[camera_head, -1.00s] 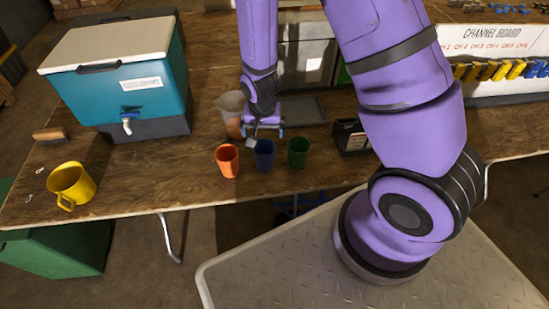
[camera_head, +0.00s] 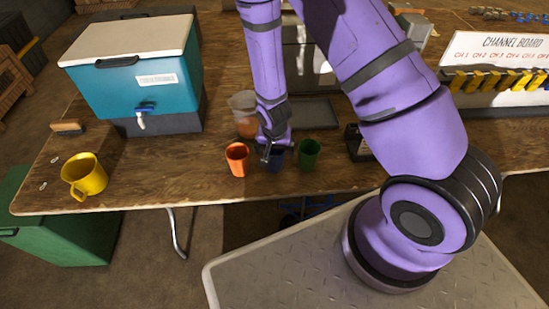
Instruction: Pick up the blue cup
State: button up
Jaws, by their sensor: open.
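The blue cup (camera_head: 277,160) stands on the wooden table between an orange cup (camera_head: 237,160) and a green cup (camera_head: 308,154). My gripper (camera_head: 271,153) is open, pointing down right at the blue cup's rim. It covers the upper part of the cup. I cannot tell whether a finger is inside the cup or touching it.
A clear pitcher (camera_head: 244,118) stands behind the orange cup, close to my gripper. A dark tray (camera_head: 312,114) and a dark box (camera_head: 357,143) lie to the right. A teal cooler (camera_head: 140,85) and a yellow mug (camera_head: 84,177) are at the left.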

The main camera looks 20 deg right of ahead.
jog(key=shift+w+f, duration=0.15)
jog(key=shift+f, duration=1.05)
jog(key=c, duration=0.9)
jog(key=shift+r, duration=0.1)
